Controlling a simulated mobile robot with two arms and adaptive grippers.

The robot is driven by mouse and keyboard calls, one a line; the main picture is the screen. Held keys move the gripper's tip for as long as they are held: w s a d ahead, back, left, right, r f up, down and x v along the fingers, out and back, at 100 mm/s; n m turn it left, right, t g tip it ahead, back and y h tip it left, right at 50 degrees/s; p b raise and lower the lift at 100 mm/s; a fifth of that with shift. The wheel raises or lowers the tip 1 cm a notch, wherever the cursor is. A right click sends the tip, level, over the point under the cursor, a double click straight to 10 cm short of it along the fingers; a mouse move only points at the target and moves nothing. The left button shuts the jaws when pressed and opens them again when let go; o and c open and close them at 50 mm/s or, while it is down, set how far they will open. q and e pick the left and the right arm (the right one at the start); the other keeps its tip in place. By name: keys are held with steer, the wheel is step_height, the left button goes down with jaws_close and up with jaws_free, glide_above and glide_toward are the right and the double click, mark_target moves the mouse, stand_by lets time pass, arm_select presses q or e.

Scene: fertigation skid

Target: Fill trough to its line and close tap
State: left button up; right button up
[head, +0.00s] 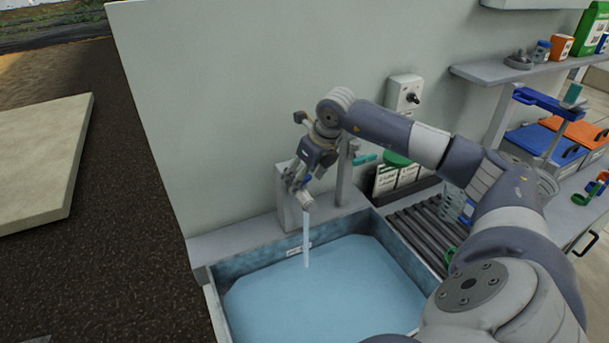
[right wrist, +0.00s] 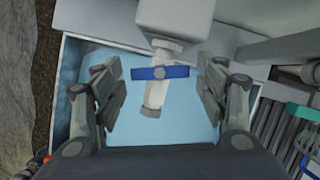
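The trough (head: 212,298) holds pale blue water (head: 325,295) across its whole visible floor. A stream of water (head: 306,240) falls into it from the tap's spout (head: 306,202). A small white label (head: 299,249) is on the trough's back inner wall, just above the water; its line is too small to read. In the right wrist view the tap's blue handle (right wrist: 160,72) lies crosswise above the spout (right wrist: 153,97). My right gripper (head: 298,180) is at the tap, its open fingers on either side of the handle, with gaps on both sides. My left gripper is not in view.
A ribbed drain rack (head: 425,235) adjoins the trough on the right, with a clear container (head: 455,205) on it. A wall box with a black knob (head: 405,95) is behind my right arm. A shelf (head: 490,70) and blue and orange bins (head: 545,140) stand further right.

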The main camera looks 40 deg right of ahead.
steer(key=c, duration=0.6)
steer(key=shift+a+f+m+h+b, duration=0.15)
steer(key=shift+m+h+b, duration=0.25)
steer(key=shift+m+b, duration=0.6)
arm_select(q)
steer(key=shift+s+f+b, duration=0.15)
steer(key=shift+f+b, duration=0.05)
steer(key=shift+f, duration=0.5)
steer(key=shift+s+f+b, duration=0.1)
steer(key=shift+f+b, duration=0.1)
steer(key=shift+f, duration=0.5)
arm_select(e)
steer(key=shift+m+h, duration=0.4)
steer(key=shift+m, duration=0.6)
steer(key=shift+r, duration=0.2)
steer(key=o, duration=1.1)
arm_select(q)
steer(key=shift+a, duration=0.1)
arm_select(e)
steer(key=v, duration=1.2)
